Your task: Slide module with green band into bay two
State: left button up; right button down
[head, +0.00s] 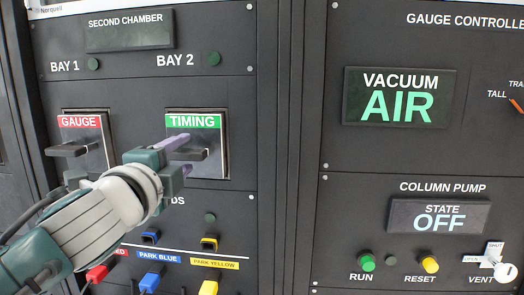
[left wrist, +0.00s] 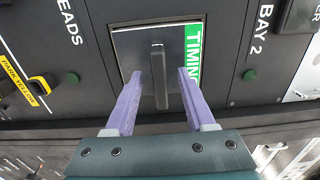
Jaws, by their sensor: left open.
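The module with the green band (head: 193,121), marked TIMING, sits in the bay under the BAY 2 label. Its grey face and dark bar handle (head: 190,154) point toward me. My left gripper (head: 184,156) is open in front of this module, with its purple fingers at the handle. In the left wrist view the handle (left wrist: 158,75) stands between the two spread fingertips (left wrist: 160,72), and the green band (left wrist: 192,58) is beside the right finger. My right gripper is not in view.
A red-banded GAUGE module (head: 80,122) with a similar handle sits under BAY 1, left of my gripper. Below are blue and yellow sockets and coloured plugs (head: 149,282), partly near my arm. A VACUUM AIR display (head: 400,98) and pump buttons (head: 368,262) are to the right.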

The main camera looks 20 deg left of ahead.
pick_arm(q)
jog(key=shift+p+v, duration=0.45)
jog(key=shift+v, duration=2.05)
jog(key=shift+s+a+f+n+y, duration=0.1)
jog(key=shift+s+f+n+y, duration=0.1)
jog(key=shift+s+n+y, duration=0.15)
jog(key=s+d+f+n+g+h, duration=0.1)
jog(key=s+d+f+n+g, duration=0.3)
jog(key=s, duration=0.4)
jog(key=s+d+f+n+g+h, duration=0.2)
jog(key=s+f+n+g, duration=0.25)
jog(key=s, duration=0.35)
jog(key=s+d+f+n+g+h, duration=0.1)
jog(key=s+d+f+n+g, duration=0.25)
jog(key=s+f+g, duration=0.35)
notch_tip(320, 180, up, 22)
jog(key=s+t+p, duration=0.1)
jog(key=s+p, duration=0.2)
jog(key=p, duration=1.7)
jog(key=shift+d+n+h+p, duration=0.3)
jog(key=shift+n+h, duration=0.05)
jog(key=shift+h, duration=0.1)
jog(key=shift+f+t, duration=0.2)
jog(key=shift+t, duration=0.05)
